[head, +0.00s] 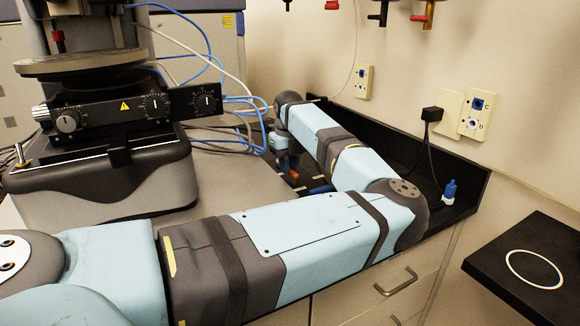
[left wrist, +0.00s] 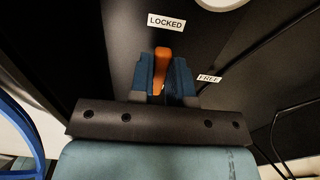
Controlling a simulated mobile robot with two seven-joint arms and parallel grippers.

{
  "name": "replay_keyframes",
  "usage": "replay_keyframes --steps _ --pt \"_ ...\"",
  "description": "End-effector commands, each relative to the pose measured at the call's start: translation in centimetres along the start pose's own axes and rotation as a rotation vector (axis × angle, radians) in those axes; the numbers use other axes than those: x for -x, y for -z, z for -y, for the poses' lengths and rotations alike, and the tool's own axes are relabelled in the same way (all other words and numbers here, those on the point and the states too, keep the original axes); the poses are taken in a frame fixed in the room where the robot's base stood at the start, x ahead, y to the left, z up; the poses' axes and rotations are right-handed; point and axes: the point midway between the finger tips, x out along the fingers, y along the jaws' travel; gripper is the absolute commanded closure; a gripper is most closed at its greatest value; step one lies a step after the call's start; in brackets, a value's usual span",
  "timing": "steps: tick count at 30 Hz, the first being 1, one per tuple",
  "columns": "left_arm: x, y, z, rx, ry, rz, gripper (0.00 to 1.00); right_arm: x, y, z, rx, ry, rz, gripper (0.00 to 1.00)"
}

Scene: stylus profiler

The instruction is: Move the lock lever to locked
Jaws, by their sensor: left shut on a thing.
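The lock lever (left wrist: 162,62) is orange and sits between the dark blue fingers of my left gripper (left wrist: 161,78) in the left wrist view. The fingers are shut on it. Its free end sticks up past the fingertips, toward the white LOCKED label (left wrist: 166,21). The FREE label (left wrist: 210,78) is to the right of the fingers. The lever's base is hidden by the gripper. In the head view my left arm reaches to the back of the bench, and a small bit of orange (head: 293,163) shows by the hand. My right gripper is not in view.
The stylus profiler (head: 105,160) with its round stage and knobs stands at the left. Blue and grey cables (head: 225,110) run behind it. Wall sockets (head: 478,113) and a black plug (head: 432,114) are at the right. A black stand with a white ring (head: 534,268) is at the lower right.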

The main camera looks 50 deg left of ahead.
Motion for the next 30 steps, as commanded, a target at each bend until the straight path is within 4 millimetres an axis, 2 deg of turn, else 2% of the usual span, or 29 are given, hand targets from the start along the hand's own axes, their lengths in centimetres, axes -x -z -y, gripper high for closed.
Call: replay_keyframes --steps 14,15,18,26,30 --pt "0.0 0.0 -0.1 0.016 0.0 0.0 1.0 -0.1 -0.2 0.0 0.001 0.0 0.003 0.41" --pt "0.0 0.0 -0.1 0.016 0.0 0.0 0.79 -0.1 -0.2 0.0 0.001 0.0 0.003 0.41" --pt "0.0 0.0 -0.1 0.015 0.0 0.0 0.57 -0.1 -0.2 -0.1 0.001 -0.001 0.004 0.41" --pt "0.1 0.0 -0.1 0.014 0.0 0.0 0.57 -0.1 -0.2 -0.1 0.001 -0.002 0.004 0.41" --pt "1.0 0.0 0.0 0.014 0.002 0.001 0.57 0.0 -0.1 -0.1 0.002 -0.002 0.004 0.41"
